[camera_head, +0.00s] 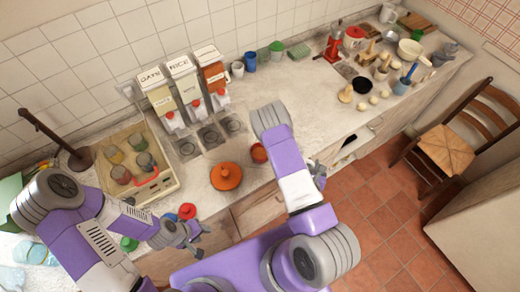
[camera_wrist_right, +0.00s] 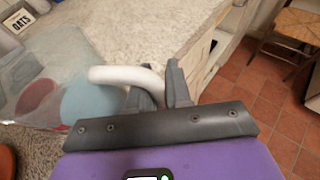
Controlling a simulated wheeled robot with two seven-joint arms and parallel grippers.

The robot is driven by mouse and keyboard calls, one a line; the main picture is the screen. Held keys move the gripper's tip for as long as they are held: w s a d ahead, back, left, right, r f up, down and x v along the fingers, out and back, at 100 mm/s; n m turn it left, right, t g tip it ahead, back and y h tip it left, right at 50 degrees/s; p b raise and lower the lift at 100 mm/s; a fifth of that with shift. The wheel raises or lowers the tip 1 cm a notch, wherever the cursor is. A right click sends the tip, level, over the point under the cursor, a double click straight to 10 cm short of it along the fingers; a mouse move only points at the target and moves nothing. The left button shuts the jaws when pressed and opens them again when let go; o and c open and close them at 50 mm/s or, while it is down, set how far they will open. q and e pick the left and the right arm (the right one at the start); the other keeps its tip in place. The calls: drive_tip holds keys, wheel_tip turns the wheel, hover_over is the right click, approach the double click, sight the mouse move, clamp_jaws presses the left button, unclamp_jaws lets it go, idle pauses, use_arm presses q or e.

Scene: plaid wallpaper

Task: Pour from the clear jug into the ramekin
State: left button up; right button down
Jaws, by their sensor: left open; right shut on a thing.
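The clear jug (camera_wrist_right: 58,70) has a white handle (camera_wrist_right: 125,75) and pale blue contents (camera_wrist_right: 90,102). My right gripper (camera_wrist_right: 158,88) is shut on that handle, at the counter's front edge. In the head view my right gripper (camera_head: 319,174) shows beside my forearm, which hides most or all of the jug. A small red bowl, probably the ramekin (camera_head: 258,153), sits on the counter left of my right arm. In the wrist view a red shape (camera_wrist_right: 38,100) shows through the jug. My left gripper (camera_head: 195,238) is open and empty near the front edge.
An orange lidded pot (camera_head: 226,176) stands left of the red bowl. Dispensers (camera_head: 183,85) line the wall, with a tray of jars (camera_head: 137,165) to their left. Bowls and a red grinder (camera_head: 333,45) crowd the far right. A chair (camera_head: 455,140) stands on the tiled floor.

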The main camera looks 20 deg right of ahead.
drive_tip(key=shift+w+r, duration=0.1)
drive_tip(key=shift+r, duration=0.05)
drive_tip(key=w+a+r+n+g+h+b, duration=0.3)
drive_tip(key=w+a+r+n, duration=0.2)
drive_tip(key=r, duration=0.4)
drive_tip(key=shift+w+n+g, duration=0.4)
drive_tip(key=shift+w+n, duration=0.05)
drive_tip(key=shift+n, duration=0.25)
drive_tip(key=shift+w+a+n+g+h+p, duration=0.2)
drive_tip(key=shift+a+n+g+h+p, duration=0.1)
drive_tip(key=shift+p, duration=0.25)
idle(0.8)
